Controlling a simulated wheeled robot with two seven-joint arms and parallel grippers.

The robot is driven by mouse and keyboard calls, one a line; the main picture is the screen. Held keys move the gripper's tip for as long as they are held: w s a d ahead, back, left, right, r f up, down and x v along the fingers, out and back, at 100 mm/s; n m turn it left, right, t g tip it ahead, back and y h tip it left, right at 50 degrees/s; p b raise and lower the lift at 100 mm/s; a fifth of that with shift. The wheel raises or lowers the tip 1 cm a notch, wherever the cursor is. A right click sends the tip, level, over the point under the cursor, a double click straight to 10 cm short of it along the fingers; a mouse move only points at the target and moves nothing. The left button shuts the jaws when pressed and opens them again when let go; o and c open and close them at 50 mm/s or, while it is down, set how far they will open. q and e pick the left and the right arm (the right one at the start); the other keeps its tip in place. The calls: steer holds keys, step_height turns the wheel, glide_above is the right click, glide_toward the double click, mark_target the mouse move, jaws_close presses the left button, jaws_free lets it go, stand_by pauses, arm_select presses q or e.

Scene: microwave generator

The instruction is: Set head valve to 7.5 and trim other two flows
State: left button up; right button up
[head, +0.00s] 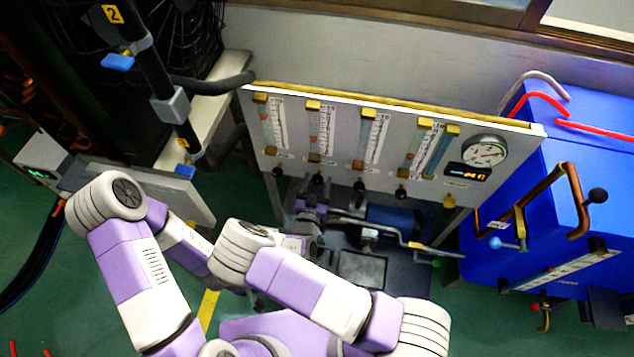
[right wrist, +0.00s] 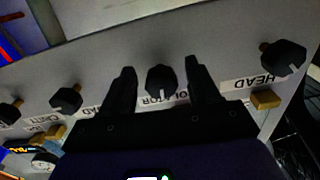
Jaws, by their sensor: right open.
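The grey flow panel (head: 340,110) carries several upright flow tubes with scales, and a row of black knobs below. In the right wrist view the HEAD valve knob (right wrist: 284,57) is at the upper right, beside its HEAD label (right wrist: 250,83). My right gripper (right wrist: 158,68) is open, its fingers on either side of the neighbouring knob (right wrist: 161,80), whose label is partly covered and ends in "OLATOR". I cannot tell if they touch it. Another knob (right wrist: 66,99) is to the left. In the head view the right gripper (head: 311,206) is just below the panel.
A round gauge (head: 485,152) and a small digital display (head: 467,172) are at the panel's right. A blue cabinet (head: 545,190) with copper pipes stands right. A motor and pump unit (head: 390,222) sits below the panel. Black pipes with blue valves (head: 117,62) are at left.

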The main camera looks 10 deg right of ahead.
steer(key=p+v, duration=0.1)
steer(key=v, duration=0.6)
steer(key=shift+s+p, duration=0.25)
steer(key=shift+p, duration=0.1)
steer(key=shift+f, duration=0.1)
